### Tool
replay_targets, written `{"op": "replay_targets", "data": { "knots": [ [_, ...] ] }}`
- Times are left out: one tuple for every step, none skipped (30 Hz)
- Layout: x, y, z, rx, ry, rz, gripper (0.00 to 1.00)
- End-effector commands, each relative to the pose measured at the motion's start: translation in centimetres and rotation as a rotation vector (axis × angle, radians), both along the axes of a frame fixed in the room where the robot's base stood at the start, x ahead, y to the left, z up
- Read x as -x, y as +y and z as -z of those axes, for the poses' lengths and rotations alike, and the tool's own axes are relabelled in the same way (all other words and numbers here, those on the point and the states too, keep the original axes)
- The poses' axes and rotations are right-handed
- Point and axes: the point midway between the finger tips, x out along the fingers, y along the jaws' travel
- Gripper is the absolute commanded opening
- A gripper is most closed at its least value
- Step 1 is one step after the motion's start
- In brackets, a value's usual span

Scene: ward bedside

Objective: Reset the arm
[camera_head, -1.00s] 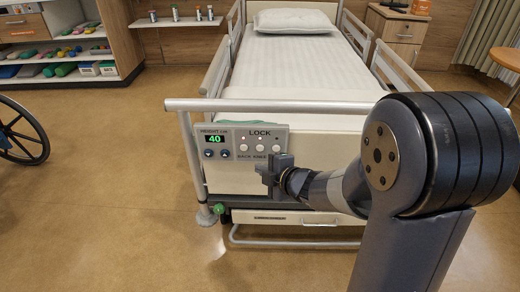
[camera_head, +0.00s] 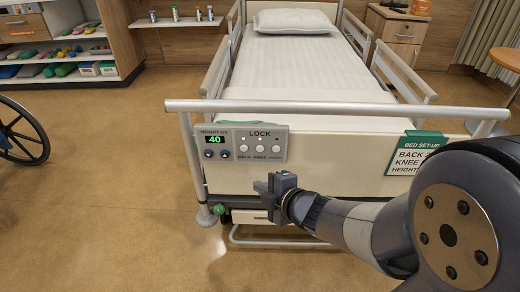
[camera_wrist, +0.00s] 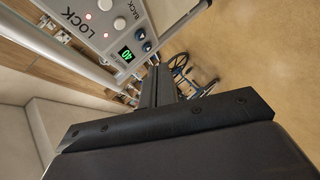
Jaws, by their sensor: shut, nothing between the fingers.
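My gripper (camera_head: 275,187) is shut and empty. In the head view it is in front of the bed's foot end, below the control panel (camera_head: 240,146) and apart from it. In the wrist view, my gripper (camera_wrist: 158,85) shows as dark fingers close together, and the panel (camera_wrist: 105,30) shows tilted at the upper left.
The bed (camera_head: 300,70) has side rails and a foot rail (camera_head: 330,107). A green-topped bed set-up sign (camera_head: 415,160) hangs at the foot board's right. A wheelchair (camera_head: 20,135) stands at the far left. Shelves (camera_head: 65,50) are behind it. The floor (camera_head: 110,170) left of the bed is clear.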

Motion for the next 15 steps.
{"op": "replay_targets", "data": {
  "knots": [
    [0.0, 0.0, 0.0, 0.000, 0.000, 0.000, 0.00],
    [0.0, 0.0, 0.0, 0.000, 0.000, 0.000, 0.00],
    [0.0, 0.0, 0.0, 0.000, 0.000, 0.000, 0.00],
    [0.0, 0.0, 0.0, 0.000, 0.000, 0.000, 0.00],
    [-0.1, 0.0, 0.0, 0.000, 0.000, 0.000, 0.00],
    [-0.2, 0.0, 0.1, 0.000, 0.001, 0.000, 0.00],
    [-0.4, 0.0, 0.1, 0.000, 0.001, 0.000, 0.00],
    [-0.5, 0.0, 0.2, 0.000, 0.001, 0.000, 0.00],
    [-0.8, 0.0, 0.3, 0.000, 0.001, 0.000, 0.00],
    [-1.1, 0.0, 0.3, 0.000, 0.001, 0.000, 0.00],
    [-1.5, -0.1, 0.4, 0.001, 0.001, 0.001, 0.00],
    [-1.9, -0.1, 0.6, 0.001, 0.002, 0.000, 0.00],
    [-2.4, -0.1, 0.7, 0.001, 0.002, 0.000, 0.00],
    [-2.8, -0.1, 0.8, 0.002, 0.002, 0.001, 0.00],
    [-3.4, -0.2, 1.0, 0.001, 0.002, 0.002, 0.00]
  ]
}}
